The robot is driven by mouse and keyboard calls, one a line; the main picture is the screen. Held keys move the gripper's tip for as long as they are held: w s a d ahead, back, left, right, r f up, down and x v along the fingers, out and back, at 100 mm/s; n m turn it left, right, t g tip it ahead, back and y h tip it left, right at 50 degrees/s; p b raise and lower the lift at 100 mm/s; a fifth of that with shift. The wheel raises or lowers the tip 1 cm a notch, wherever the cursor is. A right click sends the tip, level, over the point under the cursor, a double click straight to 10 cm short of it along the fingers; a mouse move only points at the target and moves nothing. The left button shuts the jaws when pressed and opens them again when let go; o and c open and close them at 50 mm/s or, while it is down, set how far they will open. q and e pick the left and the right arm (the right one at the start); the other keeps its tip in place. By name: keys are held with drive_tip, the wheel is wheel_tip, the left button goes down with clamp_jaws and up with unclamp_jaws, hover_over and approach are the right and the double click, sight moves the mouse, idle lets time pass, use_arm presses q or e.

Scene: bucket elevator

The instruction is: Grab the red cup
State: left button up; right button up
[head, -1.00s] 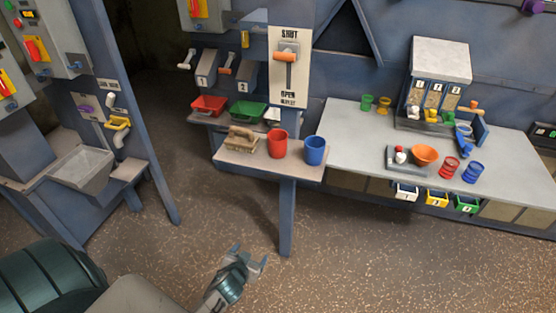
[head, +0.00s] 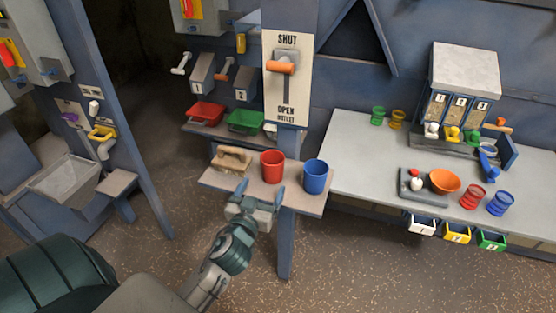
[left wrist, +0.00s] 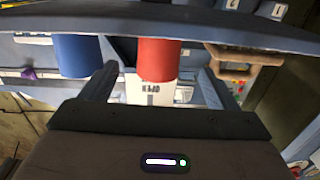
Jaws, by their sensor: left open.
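My right gripper is not in view.
The wooden brush (head: 232,159) lies left of the red cup. A post with a SHUT/OPEN lever (head: 281,68) rises behind the cups. Red (head: 207,114) and green (head: 245,122) trays sit farther back. The right table holds an orange bowl (head: 445,181) and a red spool-like piece (head: 473,197).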

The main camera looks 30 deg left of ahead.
use_arm(q)
drive_tip(key=p, duration=0.2)
approach(276, 159)
drive_tip(key=shift+x, duration=1.25)
drive_tip(key=shift+w+a, duration=0.1)
drive_tip(key=shift+w, duration=0.2)
drive_tip(key=shift+w+a, duration=0.1)
drive_tip(key=shift+w, duration=0.2)
drive_tip(key=p+x, duration=0.2)
drive_tip(key=x, duration=0.2)
drive_tip(key=shift+w, duration=0.15)
drive_tip(key=shift+w+a, duration=0.1)
drive_tip(key=shift+w, duration=0.25)
drive_tip(key=shift+w+f, duration=0.15)
drive_tip(key=c, duration=1)
drive_tip(key=shift+c, duration=0.3)
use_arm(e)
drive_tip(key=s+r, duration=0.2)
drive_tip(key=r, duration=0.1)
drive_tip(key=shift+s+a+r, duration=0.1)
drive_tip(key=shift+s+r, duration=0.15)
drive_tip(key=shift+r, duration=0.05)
